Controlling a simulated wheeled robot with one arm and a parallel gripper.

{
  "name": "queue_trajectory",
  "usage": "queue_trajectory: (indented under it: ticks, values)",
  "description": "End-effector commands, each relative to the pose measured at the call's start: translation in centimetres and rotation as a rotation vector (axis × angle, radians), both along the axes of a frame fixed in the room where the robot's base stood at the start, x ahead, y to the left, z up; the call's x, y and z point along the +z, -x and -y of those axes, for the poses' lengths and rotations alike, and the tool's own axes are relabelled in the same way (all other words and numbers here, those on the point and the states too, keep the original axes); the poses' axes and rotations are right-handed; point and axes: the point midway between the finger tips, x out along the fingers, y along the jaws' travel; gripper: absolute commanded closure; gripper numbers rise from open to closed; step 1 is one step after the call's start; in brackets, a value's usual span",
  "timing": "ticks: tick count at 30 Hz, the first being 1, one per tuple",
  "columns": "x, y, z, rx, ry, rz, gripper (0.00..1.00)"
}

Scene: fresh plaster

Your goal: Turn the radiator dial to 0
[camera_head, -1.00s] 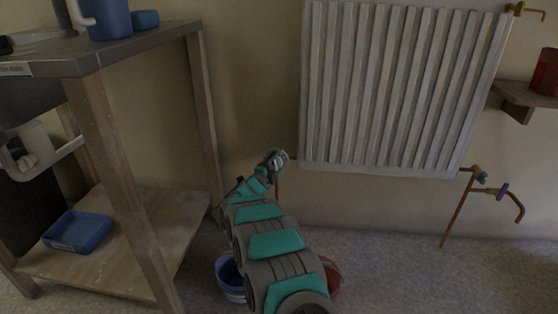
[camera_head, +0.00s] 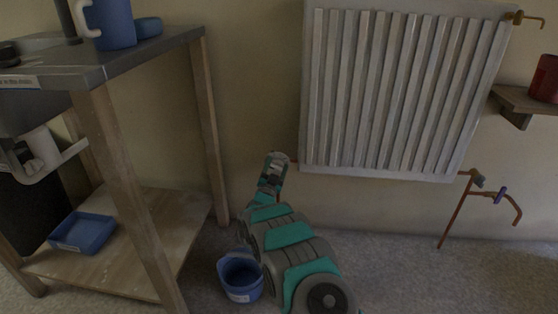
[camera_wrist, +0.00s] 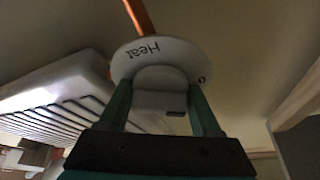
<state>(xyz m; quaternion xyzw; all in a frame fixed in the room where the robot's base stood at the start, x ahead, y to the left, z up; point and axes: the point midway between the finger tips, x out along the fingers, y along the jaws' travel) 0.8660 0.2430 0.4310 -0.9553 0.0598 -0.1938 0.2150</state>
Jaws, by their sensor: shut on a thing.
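The radiator (camera_head: 402,95) hangs on the wall in the head view; its edge also shows at the left of the wrist view (camera_wrist: 62,85). The pale round dial (camera_wrist: 180,55) fills the middle of the wrist view, with "Heat" upside down on its face and a small dark mark near its right rim. My gripper (camera_wrist: 160,98) is shut on the dial's raised grip, one finger on each side. In the head view my gripper (camera_head: 276,160) is at the radiator's lower left corner and hides the dial. No numbers are readable on the dial.
A wooden workbench (camera_head: 115,170) stands at the left, with a blue mug (camera_head: 112,25) on top and a blue tray (camera_head: 82,233) on its lower shelf. A blue bucket (camera_head: 241,278) stands on the floor beside my arm. Copper pipes (camera_head: 455,215) run at the radiator's right.

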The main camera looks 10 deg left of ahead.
Motion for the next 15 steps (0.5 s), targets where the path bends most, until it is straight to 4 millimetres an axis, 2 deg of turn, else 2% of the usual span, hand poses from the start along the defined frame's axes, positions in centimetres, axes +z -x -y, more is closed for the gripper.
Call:
queue_trajectory:
  ticks: [6, 15]
  values:
    - [0.07, -0.01, -0.08, 0.0, 0.12, -0.004, 0.9]
    - [0.04, 0.01, -0.31, 0.002, 0.195, -0.007, 0.9]
